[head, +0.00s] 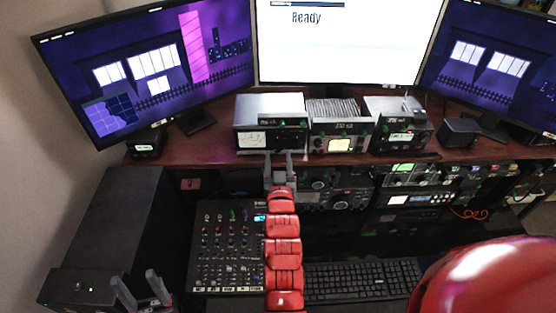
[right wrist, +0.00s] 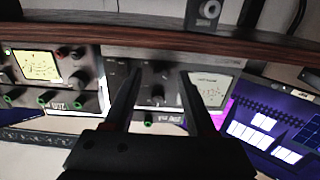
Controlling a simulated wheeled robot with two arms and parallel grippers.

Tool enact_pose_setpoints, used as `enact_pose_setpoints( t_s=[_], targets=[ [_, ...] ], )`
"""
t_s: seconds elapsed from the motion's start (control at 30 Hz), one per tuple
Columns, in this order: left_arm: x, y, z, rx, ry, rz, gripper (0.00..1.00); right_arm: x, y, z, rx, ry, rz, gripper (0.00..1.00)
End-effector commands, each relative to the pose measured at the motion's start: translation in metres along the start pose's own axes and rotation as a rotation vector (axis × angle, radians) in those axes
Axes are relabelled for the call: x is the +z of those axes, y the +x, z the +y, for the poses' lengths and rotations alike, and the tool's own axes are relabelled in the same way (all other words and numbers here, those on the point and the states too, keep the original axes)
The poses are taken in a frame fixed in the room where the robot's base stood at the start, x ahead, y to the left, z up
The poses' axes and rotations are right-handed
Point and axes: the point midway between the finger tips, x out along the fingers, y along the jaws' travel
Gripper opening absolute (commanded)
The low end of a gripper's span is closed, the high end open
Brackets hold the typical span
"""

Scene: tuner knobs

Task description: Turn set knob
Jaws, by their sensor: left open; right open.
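Three tuner boxes stand on the desk shelf: the left tuner (head: 268,106), the middle tuner (head: 338,128) and the right tuner (head: 395,106). My right gripper (head: 278,158) is open at the left tuner's front. In the right wrist view, which looks upside down, its fingers (right wrist: 160,74) reach toward that tuner's panel on either side of a dark round knob (right wrist: 157,92). Contact cannot be told. A green knob (right wrist: 149,119) and a pale meter (right wrist: 212,90) are nearby. I cannot read which knob is marked set. My left gripper (head: 138,284) is open and empty, low at left.
Below the shelf are a mixer (head: 225,250), a keyboard (head: 360,279) and radio units (head: 410,178). A black cabinet (head: 115,215) stands at left. Monitors (head: 350,40) stand behind the tuners. The shelf edge (right wrist: 200,46) runs close to my right fingers.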

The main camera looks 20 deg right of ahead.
Motion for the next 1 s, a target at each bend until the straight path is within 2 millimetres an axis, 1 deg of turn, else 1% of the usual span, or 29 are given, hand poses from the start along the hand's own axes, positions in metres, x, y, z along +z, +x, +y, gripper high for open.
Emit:
enact_pose_setpoints(
  t_s=[0.03,0.13,0.43,0.47,0.5,0.77,1.0],
  targets=[
    [0.0005,-0.0029,0.0001,0.0,0.0,0.0,0.56,-0.0002,0.0057,0.0003,0.001,0.0,0.003,0.56],
    [0.0007,-0.0041,0.0002,0.0,0.0,0.0,0.56,0.0001,0.0117,0.0002,0.0,-0.001,0.001,0.56],
    [0.0007,-0.0039,0.0002,0.0,0.0,0.0,0.56,-0.0001,0.0141,0.0001,0.0,-0.001,0.0,0.56],
    [0.0007,-0.004,0.0002,0.0,0.0,0.0,0.56,-0.0001,0.014,0.0001,0.0,-0.001,0.0,0.55],
    [0.0007,-0.0039,0.0002,0.0,0.0,0.0,0.56,-0.0002,0.014,0.0,-0.001,-0.001,0.0,0.47],
    [0.0007,-0.004,0.0002,0.0,0.0,0.0,0.56,-0.0003,0.0139,-0.0001,-0.001,-0.001,0.0,0.01],
    [0.0008,-0.0044,0.0002,0.0,0.0,0.0,0.56,-0.0001,0.0139,-0.0001,-0.001,0.0,0.001,0.0]
  ],
)
